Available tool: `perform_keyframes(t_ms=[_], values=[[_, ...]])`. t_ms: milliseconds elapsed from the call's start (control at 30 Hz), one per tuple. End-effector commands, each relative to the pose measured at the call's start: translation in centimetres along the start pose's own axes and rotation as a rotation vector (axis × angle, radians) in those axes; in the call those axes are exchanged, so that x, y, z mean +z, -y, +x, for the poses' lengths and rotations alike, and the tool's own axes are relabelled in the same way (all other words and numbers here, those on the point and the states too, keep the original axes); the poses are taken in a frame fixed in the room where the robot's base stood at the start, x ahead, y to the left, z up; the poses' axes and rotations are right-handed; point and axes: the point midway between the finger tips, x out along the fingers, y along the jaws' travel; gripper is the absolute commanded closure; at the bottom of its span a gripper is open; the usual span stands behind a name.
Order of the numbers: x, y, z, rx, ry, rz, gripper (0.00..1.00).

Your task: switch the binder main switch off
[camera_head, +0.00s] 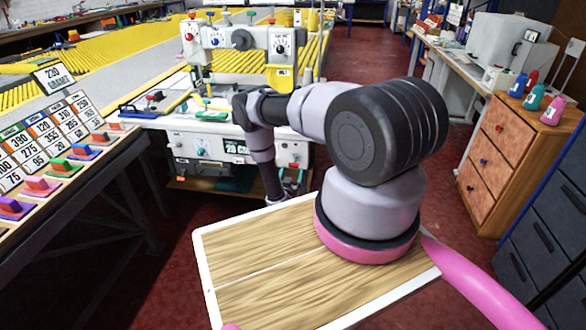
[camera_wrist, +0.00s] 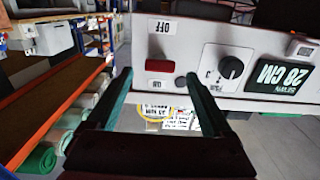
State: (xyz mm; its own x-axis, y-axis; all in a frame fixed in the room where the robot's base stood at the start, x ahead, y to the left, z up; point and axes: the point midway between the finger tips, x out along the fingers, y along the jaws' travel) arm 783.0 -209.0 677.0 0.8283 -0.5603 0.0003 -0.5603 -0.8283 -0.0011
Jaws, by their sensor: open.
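The binder (camera_head: 235,150) has a white front panel. In the wrist view, the panel (camera_wrist: 268,40) carries a red switch (camera_wrist: 160,66), with an OFF label (camera_wrist: 163,26) above it in the picture and another small label just below. Which way the switch is thrown is hard to tell. My gripper (camera_wrist: 158,80) is open, its two dark green fingers standing apart on either side of the red switch, with nothing between them held. Contact with the panel cannot be told. In the head view my gripper (camera_head: 281,197) hangs low at the panel's right end.
The sample board (camera_head: 50,140) stands left. A drawer cabinet (camera_head: 500,150) with bottles stands right.

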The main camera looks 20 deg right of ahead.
Motion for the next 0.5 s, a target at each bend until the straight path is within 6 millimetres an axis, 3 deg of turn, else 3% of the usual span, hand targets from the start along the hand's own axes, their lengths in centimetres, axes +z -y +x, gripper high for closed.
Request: perform_keyframes(t_ms=[200,500], values=[[0.0,-0.1,3.0,0.002,0.000,0.001,0.15],[0.0,0.0,3.7,-0.001,0.000,-0.001,0.15]])
